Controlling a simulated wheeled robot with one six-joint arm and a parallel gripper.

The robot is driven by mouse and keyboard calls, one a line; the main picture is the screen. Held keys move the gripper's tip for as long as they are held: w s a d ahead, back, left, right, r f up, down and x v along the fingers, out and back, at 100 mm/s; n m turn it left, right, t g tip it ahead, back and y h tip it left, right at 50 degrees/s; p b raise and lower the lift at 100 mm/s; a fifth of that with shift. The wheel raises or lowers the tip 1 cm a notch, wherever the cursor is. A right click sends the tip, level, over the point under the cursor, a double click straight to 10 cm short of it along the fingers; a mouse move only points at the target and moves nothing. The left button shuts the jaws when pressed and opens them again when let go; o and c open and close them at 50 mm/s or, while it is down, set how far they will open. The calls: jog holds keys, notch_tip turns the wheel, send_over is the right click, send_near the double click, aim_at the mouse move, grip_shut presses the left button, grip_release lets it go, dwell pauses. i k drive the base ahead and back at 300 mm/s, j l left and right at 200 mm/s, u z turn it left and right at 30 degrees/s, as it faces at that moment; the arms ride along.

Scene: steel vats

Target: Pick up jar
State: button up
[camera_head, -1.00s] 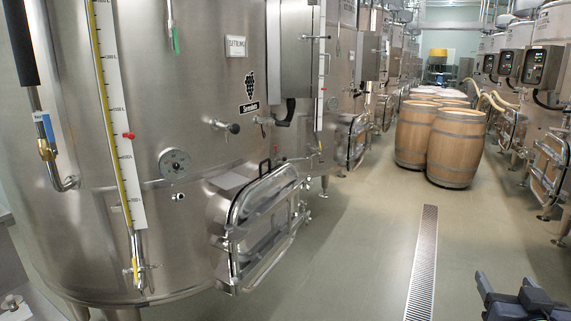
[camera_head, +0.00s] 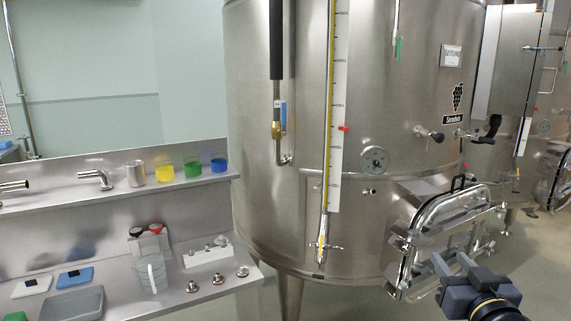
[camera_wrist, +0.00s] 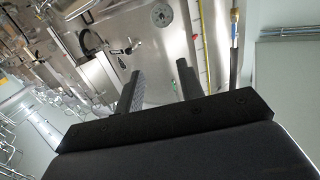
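A clear jug-like jar (camera_head: 150,265) with a handle stands upright on the lower steel counter, in the left of the head view. On the shelf above it stand small clear containers holding yellow (camera_head: 165,170), green (camera_head: 193,168) and blue (camera_head: 218,165) contents. I cannot tell for certain which vessel is the jar meant. My gripper (camera_head: 450,260) is at the lower right, in front of the vat's hatch and far to the right of the counter. In the wrist view my gripper (camera_wrist: 158,70) has its two fingers apart with nothing between them.
A large steel vat (camera_head: 350,100) stands right of the counter (camera_head: 200,300), its hatch (camera_head: 445,230) jutting forward. A white holder (camera_head: 208,256), a blue board (camera_head: 75,277) and a grey tray (camera_head: 70,304) are on the counter.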

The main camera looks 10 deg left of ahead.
aim_at(164, 168)
jog(key=i+j+u, duration=0.5)
jog(key=j, duration=0.4)
jog(key=i+j+u, duration=0.5)
jog(key=i+j, duration=0.15)
jog(key=i, duration=0.2)
jog(key=i+j, duration=0.45)
jog(key=i, duration=0.2)
